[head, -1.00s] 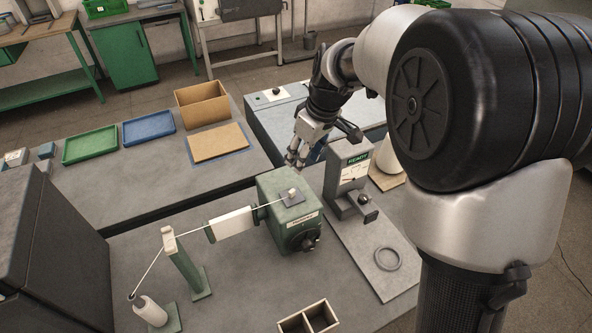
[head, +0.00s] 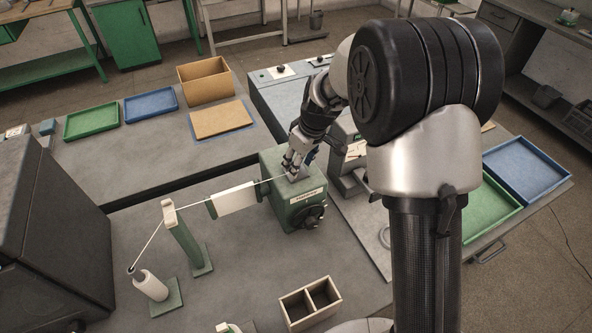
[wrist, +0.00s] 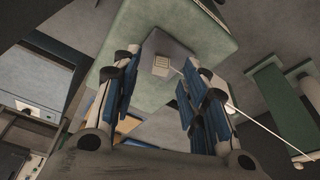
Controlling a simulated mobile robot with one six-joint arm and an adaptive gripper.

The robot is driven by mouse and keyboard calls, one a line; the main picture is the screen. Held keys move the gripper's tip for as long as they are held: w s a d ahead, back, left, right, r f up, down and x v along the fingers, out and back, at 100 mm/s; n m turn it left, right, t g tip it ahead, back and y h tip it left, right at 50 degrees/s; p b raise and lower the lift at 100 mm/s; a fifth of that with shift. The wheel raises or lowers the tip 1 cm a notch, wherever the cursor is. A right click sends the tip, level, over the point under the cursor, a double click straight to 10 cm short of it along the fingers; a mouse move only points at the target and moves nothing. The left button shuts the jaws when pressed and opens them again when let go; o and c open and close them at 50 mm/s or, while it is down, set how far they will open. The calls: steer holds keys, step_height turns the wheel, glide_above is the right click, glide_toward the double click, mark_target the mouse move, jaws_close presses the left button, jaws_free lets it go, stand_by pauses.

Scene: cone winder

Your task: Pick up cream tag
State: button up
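The cream tag (wrist: 161,64) is a small pale block with dark lines on its face. In the wrist view it sits on a grey pad (wrist: 170,46) on top of the green machine box (head: 308,213), and a white thread runs from beside it to the right. My gripper (head: 291,168) is over the top of that box in the head view and hides most of the pad and the tag there. In the wrist view my gripper's blue-padded fingers are apart, with the tag showing beyond and between their tips. Nothing is held.
The white thread passes left by a white plate (head: 235,198) and a green post (head: 187,238) to a white cone (head: 150,285). A divided wooden box (head: 310,303) stands in front. The grey upright unit (head: 345,135) is close on the right. Green and blue trays lie farther off.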

steer(key=shift+x, duration=0.8)
steer(key=shift+r, duration=0.1)
steer(key=c, duration=0.8)
step_height(320, 180, up, 23)
steer(key=p, duration=0.7)
